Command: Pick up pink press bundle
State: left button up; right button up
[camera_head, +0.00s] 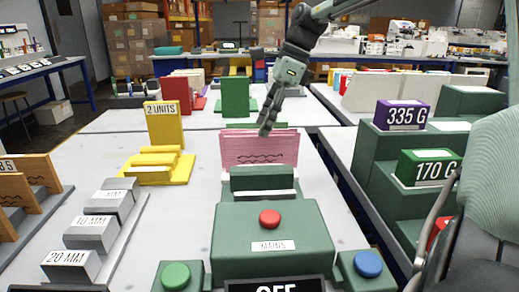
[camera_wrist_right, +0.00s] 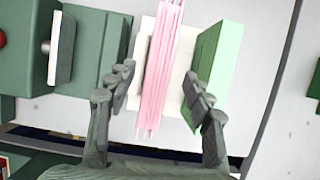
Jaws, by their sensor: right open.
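The pink press bundle (camera_head: 259,150) is a stack of upright pink sheets with dark wavy marks, standing in the green press behind its front block. My right gripper (camera_head: 268,126) comes down from above at the bundle's top right. In the right wrist view the bundle (camera_wrist_right: 160,75) runs between the two open fingers of my right gripper (camera_wrist_right: 159,78), with a gap on each side. A pale plate lies under it and a green plate (camera_wrist_right: 213,65) stands beside it. My left gripper is not in view.
The green press body (camera_head: 270,220) carries a red button, with green and blue buttons at its sides. Yellow blocks (camera_head: 160,165) and grey blocks (camera_head: 90,233) stand to the left. Green stepped stands with a purple block (camera_head: 401,115) stand to the right.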

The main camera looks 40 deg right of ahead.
aim_at(259, 152)
jog(key=shift+x, duration=1.9)
jog(key=shift+f, duration=0.25)
jog(key=shift+c, duration=0.5)
grip_shut()
